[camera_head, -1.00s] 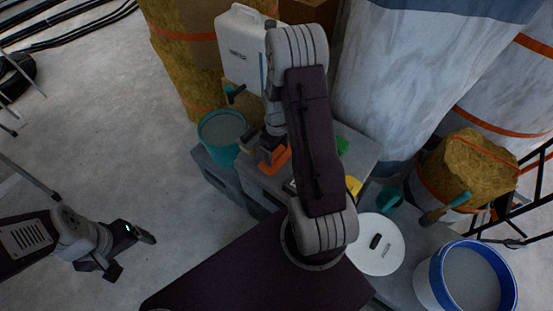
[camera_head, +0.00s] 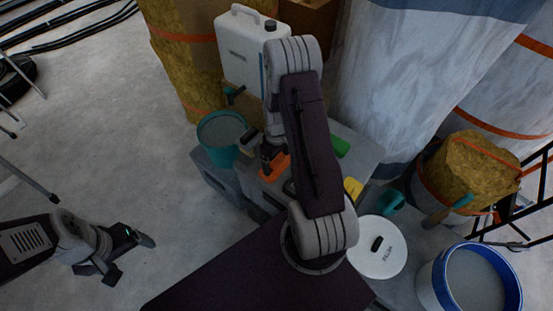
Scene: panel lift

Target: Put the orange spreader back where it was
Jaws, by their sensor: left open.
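The orange spreader (camera_head: 277,167) lies on or just above the grey worktop in the middle of the head view, partly covered by my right gripper. My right gripper (camera_head: 268,158) points down right at the spreader; its fingers are dark and mostly hidden, so I cannot tell whether they hold it. My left gripper (camera_head: 129,261) is open and empty at the lower left, over the bare floor and far from the spreader.
A teal bucket (camera_head: 219,155) stands left of the spreader, with a white canister (camera_head: 244,60) behind. A green block (camera_head: 340,146), a yellow item (camera_head: 353,188), a white lid (camera_head: 378,247) and a blue-rimmed bucket (camera_head: 430,285) are to the right. Wrapped rolls (camera_head: 410,80) stand behind.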

